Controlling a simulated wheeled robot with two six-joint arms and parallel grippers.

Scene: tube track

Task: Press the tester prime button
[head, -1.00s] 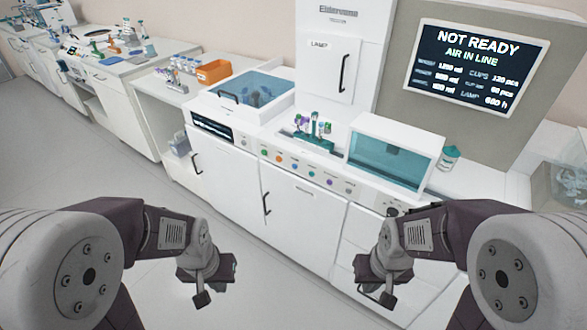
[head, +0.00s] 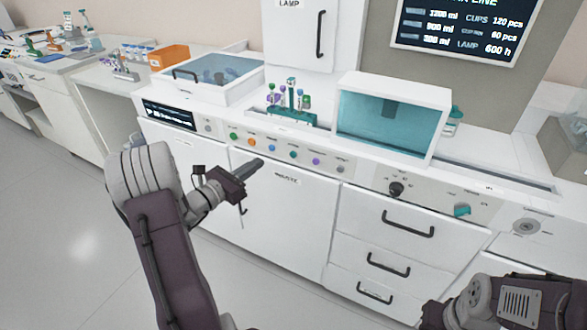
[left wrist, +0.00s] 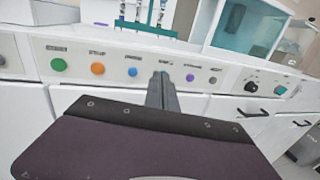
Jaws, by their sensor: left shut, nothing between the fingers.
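The tester's front panel (head: 222,128) carries a row of coloured buttons: green (head: 233,135), orange (head: 251,142), blue (head: 270,148), teal (head: 293,154), purple (head: 315,161) and grey (head: 340,169). Their labels are too small to tell surely which is prime. My left gripper (head: 258,164) is shut and empty, in front of the cabinet door just below the row. In the left wrist view its fingertips (left wrist: 164,78) point at the panel between the blue (left wrist: 132,71) and purple (left wrist: 190,77) buttons, mostly covering the teal one. Contact cannot be told. My right gripper's fingers are cut off at the bottom.
A black knob (head: 396,189) and a teal lever (head: 462,211) sit farther right on the panel. A tube rack (head: 291,116) and a teal-windowed box (head: 390,125) stand above. Door and drawer handles (head: 407,224) stick out below. The status screen (head: 466,28) is partly cut off.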

